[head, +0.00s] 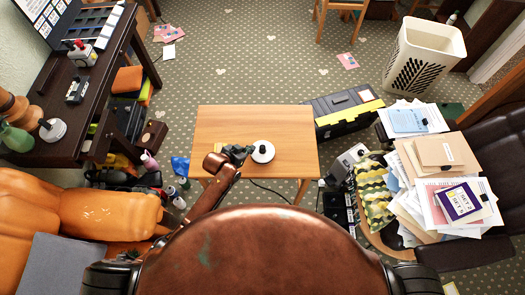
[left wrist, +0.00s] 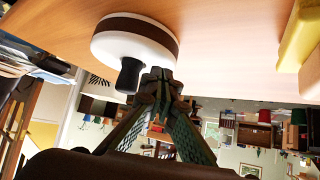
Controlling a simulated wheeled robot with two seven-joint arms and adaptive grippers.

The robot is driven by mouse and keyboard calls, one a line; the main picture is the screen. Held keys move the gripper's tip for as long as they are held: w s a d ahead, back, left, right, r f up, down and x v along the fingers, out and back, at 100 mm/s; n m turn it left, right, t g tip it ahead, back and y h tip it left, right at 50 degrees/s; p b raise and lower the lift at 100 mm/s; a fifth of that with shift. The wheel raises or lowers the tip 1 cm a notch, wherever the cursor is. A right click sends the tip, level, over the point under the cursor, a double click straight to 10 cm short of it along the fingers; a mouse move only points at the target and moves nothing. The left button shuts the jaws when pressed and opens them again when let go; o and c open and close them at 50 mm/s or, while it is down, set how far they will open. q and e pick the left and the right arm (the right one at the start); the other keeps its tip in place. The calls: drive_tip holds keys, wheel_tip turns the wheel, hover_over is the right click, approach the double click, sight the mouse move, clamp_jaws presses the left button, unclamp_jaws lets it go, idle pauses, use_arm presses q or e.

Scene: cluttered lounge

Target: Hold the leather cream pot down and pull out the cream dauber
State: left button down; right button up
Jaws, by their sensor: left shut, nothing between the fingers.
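The leather cream pot (head: 264,156) is a round white pot standing on the small wooden table, right of the table's middle. In the left wrist view, which is upside down, the pot (left wrist: 137,42) shows a brown band round its side. The cream dauber's short black handle (left wrist: 129,76) stands up from the top of the pot; the part below is hidden. My left gripper (head: 246,151) is beside the pot on its left. In the left wrist view its fingers (left wrist: 159,84) are shut and empty, close to the handle. My right gripper is not in view.
A similar white pot with a black knob (head: 53,130) is on the dark desk at left. Papers (head: 445,190) crowd the dark sofa at right.

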use_arm(q)
drive_tip(key=shift+f, duration=0.35)
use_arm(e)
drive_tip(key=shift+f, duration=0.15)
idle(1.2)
use_arm(q)
drive_tip(key=shift+f, duration=0.1)
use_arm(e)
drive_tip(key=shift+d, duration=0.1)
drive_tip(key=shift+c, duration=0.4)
use_arm(q)
drive_tip(key=shift+s, duration=0.1)
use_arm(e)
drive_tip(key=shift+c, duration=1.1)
use_arm(q)
drive_tip(key=shift+f, duration=0.1)
